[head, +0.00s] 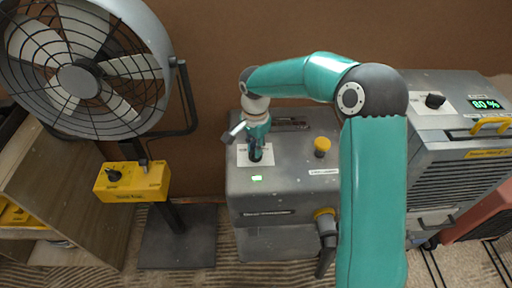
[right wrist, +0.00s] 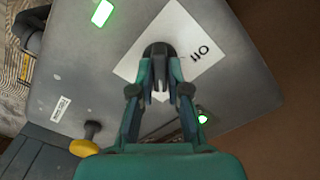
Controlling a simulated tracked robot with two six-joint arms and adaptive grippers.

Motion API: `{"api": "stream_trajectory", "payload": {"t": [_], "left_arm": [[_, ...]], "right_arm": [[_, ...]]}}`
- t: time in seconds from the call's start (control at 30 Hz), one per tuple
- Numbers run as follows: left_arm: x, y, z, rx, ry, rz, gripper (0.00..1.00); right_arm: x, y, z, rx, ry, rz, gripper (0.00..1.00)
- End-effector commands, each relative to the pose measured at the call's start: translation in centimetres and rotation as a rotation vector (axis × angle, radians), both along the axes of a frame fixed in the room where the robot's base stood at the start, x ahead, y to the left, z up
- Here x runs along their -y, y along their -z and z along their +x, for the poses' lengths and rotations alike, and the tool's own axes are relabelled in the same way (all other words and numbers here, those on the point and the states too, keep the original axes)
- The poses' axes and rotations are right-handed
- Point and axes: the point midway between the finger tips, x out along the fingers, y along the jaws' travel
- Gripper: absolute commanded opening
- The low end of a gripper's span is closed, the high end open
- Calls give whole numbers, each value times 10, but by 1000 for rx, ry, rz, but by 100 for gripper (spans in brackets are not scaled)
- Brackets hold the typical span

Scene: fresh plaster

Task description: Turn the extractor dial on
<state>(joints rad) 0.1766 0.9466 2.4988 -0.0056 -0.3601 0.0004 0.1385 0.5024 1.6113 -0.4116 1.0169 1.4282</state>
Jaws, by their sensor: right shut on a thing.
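The extractor is a grey box (head: 290,185) in the middle of the head view. On its top is a white label plate (head: 243,157) with a black dial. In the right wrist view the dial (right wrist: 158,48) sits on the white plate (right wrist: 188,38), with short lettering at one side. My right gripper (head: 255,152) reaches down onto the dial from above. Its fingers (right wrist: 160,70) are closed around the dial's grip, which they partly hide. A green light (head: 257,178) glows on the top near the plate. My left gripper is not in view.
A yellow knob (head: 322,146) stands on the same top, right of the dial. A large fan (head: 80,80) with a yellow control box (head: 132,181) stands left. A grey unit (head: 455,150) with a green "80 %" display and its own black knob (head: 434,100) stands right.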

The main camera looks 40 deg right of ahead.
Motion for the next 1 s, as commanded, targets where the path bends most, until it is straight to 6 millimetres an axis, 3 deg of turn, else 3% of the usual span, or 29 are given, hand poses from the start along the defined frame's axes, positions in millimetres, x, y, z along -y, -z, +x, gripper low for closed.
{"api": "stream_trajectory", "payload": {"t": [0.23, 0.27, 0.4, 0.77, 1.0], "left_arm": [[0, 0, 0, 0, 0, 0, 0], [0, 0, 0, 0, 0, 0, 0], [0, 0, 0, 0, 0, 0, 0], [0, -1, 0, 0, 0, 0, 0], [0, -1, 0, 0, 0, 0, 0]], "right_arm": [[-1, 0, -1, -4, 3, 2, 0], [-1, 0, -1, -4, 3, 2, 20], [0, 0, -1, -2, 2, 2, 41], [0, -3, 0, 1, 1, 0, 41], [0, -35, 1, 5, 1, 1, 41]]}}
